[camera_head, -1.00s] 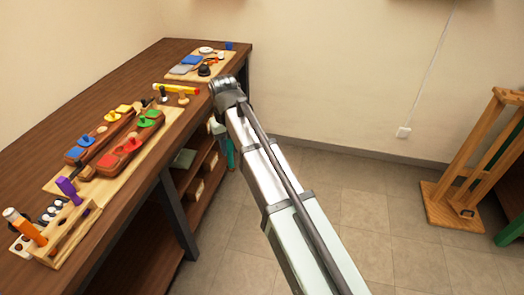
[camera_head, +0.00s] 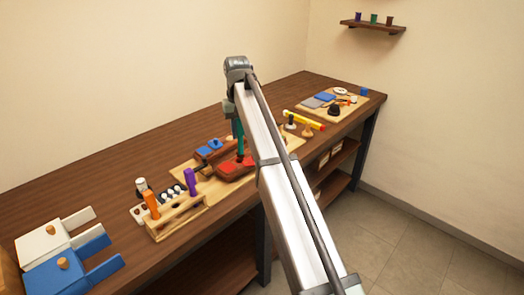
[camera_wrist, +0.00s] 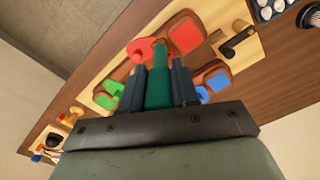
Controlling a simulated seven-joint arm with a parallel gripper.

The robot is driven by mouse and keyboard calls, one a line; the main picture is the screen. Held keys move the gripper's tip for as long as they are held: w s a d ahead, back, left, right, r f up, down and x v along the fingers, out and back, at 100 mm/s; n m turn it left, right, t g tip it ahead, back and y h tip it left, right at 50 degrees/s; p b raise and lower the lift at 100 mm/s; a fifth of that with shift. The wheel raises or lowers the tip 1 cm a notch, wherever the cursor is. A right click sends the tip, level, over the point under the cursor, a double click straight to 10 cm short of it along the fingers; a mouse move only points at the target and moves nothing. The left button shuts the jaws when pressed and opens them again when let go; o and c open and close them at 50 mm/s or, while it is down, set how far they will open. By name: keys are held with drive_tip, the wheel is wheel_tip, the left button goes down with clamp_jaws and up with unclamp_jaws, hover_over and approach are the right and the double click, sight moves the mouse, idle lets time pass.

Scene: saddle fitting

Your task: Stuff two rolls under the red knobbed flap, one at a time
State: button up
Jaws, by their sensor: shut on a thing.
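My gripper (camera_wrist: 158,88) is shut on a teal roll (camera_wrist: 158,75), which shows between its two dark fingers in the wrist view. In the head view the teal roll (camera_head: 238,130) hangs down from my gripper over the brown saddle piece. A red flap (camera_wrist: 140,48) lies near the roll's tip in the wrist view, with another red patch (camera_wrist: 186,36) beside it. In the head view the red patches (camera_head: 228,167) lie just below the roll. Whether the roll touches the flap cannot be told. My arm hides part of the saddle piece. I cannot make out a second roll.
Blue (camera_head: 209,149) and green (camera_wrist: 105,100) flaps lie near the red ones. A wooden rack (camera_head: 178,218) with an orange (camera_head: 151,204) and a purple handle (camera_head: 190,181) stands to the left. White (camera_head: 42,243) and blue (camera_head: 68,275) boxes are further left.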

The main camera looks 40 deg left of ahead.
sight(239, 140)
drive_tip(key=w+a+r, duration=0.2)
drive_tip(key=a, duration=0.2)
drive_tip(key=shift+m, duration=0.3)
drive_tip(key=shift+d+f, duration=0.2)
drive_tip(key=shift+f, duration=1.1)
drive_tip(key=shift+d+f, duration=0.2)
drive_tip(key=shift+f, duration=1.1)
drive_tip(key=shift+f, duration=1.8)
drive_tip(key=shift+r, duration=0.2)
drive_tip(key=shift+r, duration=3.85)
